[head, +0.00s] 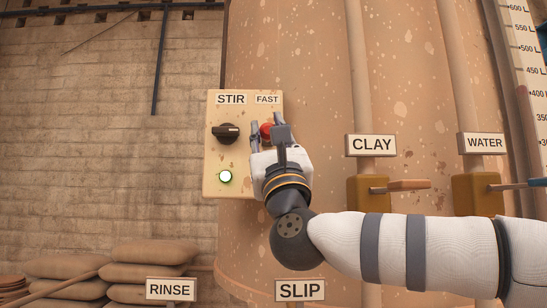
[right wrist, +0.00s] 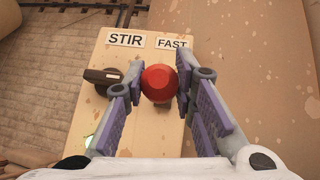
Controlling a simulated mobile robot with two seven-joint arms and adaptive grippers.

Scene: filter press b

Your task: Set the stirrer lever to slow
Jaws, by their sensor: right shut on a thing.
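The stirrer panel (head: 213,165) is a cream box on the big vessel, with a STIR label (head: 230,98) and a FAST label (head: 267,99) at its top. The lever's red ball knob (right wrist: 160,84) is just below the FAST label. My right gripper (head: 267,127) is shut on the red knob, one finger on each side, as the right wrist view shows. The lever's shaft and the panel below the knob are hidden by my gripper. No slow label shows. My left gripper is not in view.
A black rotary switch (head: 226,133) and a lit green lamp (head: 225,176) are on the panel's left side. The CLAY valve (head: 370,191) and WATER valve (head: 478,190) stand to the right. Sacks (head: 150,262) lie lower left, by the RINSE sign (head: 171,289).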

